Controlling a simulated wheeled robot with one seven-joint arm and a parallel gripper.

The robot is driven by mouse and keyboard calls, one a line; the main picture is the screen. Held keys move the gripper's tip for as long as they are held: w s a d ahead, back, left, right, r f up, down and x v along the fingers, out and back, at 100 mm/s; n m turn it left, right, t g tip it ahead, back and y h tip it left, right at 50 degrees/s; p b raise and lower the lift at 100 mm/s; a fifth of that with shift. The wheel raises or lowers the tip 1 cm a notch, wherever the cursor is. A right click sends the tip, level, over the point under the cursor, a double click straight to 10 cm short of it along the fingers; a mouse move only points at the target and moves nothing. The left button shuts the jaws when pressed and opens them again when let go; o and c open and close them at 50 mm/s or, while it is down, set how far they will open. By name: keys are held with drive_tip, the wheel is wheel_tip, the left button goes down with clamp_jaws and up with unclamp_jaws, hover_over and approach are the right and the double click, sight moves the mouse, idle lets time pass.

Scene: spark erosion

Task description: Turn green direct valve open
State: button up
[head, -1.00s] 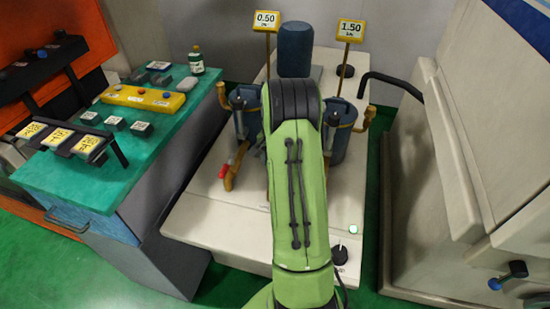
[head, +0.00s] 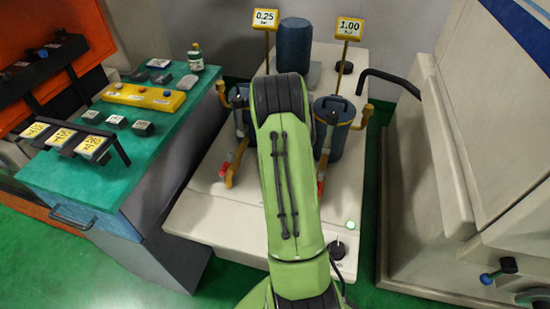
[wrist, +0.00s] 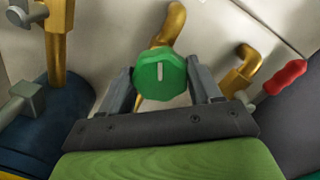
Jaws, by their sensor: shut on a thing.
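The green valve knob (wrist: 161,88), with a white pointer line standing nearly upright in the picture, sits between the two fingers of my gripper (wrist: 161,76) in the wrist view. The fingers are shut on its sides. A brass pipe (wrist: 172,28) shows behind the knob. In the head view my green arm hides the gripper and the knob. Two yellow-framed displays stand at the back: the left one (head: 265,18) reads 0.25 and the right one (head: 348,28) reads 1.00.
Blue filter canisters, one at the right (head: 337,125), stand on the pale unit (head: 205,215) with brass pipes. A red lever (wrist: 286,77) lies right of my gripper in the wrist view. A teal bench (head: 75,178) stands left, a beige machine (head: 420,190) right.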

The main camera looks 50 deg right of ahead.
drive_tip(key=shift+n, duration=0.4)
drive_tip(key=o, duration=1.1)
drive_tip(key=shift+c, duration=0.2)
drive_tip(key=shift+r, duration=0.15)
wheel_tip(320, 180, up, 16)
drive_tip(key=p, duration=0.4)
drive_tip(key=shift+f, duration=0.2)
drive_tip(key=shift+f, duration=0.1)
